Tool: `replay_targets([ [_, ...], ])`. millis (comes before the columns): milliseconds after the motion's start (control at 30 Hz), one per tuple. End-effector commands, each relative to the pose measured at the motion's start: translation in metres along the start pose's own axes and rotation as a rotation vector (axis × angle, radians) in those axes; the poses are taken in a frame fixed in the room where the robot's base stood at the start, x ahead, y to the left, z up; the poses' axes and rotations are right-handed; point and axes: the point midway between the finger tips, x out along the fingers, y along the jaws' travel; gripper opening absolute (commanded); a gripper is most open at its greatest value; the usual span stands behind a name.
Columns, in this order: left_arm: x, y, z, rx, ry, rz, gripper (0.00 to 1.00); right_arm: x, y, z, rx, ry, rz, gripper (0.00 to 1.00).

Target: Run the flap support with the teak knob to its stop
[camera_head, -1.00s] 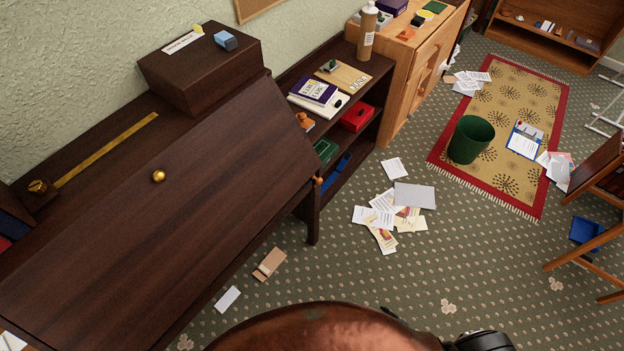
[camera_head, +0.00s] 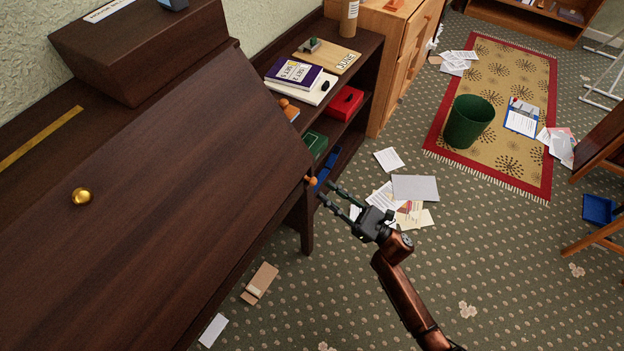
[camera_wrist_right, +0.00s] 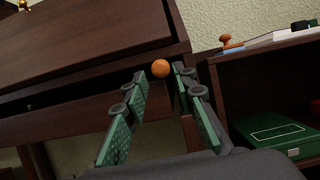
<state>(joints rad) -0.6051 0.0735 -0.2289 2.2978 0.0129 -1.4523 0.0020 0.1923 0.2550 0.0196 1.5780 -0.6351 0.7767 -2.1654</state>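The teak knob (camera_head: 311,181) is a small orange-brown ball at the front right corner of the dark desk, just below the lower edge of the sloping flap (camera_head: 150,170). The flap support behind it is mostly hidden. In the right wrist view the knob (camera_wrist_right: 160,68) shows beyond and between the fingertips, in front of dark wood. My right gripper (camera_head: 326,192) is open and empty, its fingers pointing at the knob from the lower right. It also shows in the wrist view (camera_wrist_right: 159,78). I see no contact with the knob. My left gripper is not in view.
A brass knob (camera_head: 81,196) sits on the flap. A low dark bookshelf (camera_head: 345,133) with books and boxes adjoins the desk on the right. Papers (camera_head: 415,188) and a tan item (camera_head: 260,283) lie on the carpet. A green bin (camera_head: 469,121) stands on the rug. The carpet before the desk is mostly clear.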

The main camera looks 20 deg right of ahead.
Motion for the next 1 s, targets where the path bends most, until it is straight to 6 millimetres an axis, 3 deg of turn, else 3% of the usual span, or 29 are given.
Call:
replay_targets([
  [200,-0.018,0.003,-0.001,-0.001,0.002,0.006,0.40,0.036,0.000,-0.001,0.003,-0.002,0.001,0.25],
  [400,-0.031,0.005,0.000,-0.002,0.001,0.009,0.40,0.058,0.000,-0.001,0.004,0.000,-0.001,0.25],
  [767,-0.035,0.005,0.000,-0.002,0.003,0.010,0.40,0.063,0.000,-0.001,0.006,0.001,-0.002,0.25],
  [1000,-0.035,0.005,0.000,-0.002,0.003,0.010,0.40,0.063,0.000,-0.001,0.006,0.002,-0.002,0.09],
])
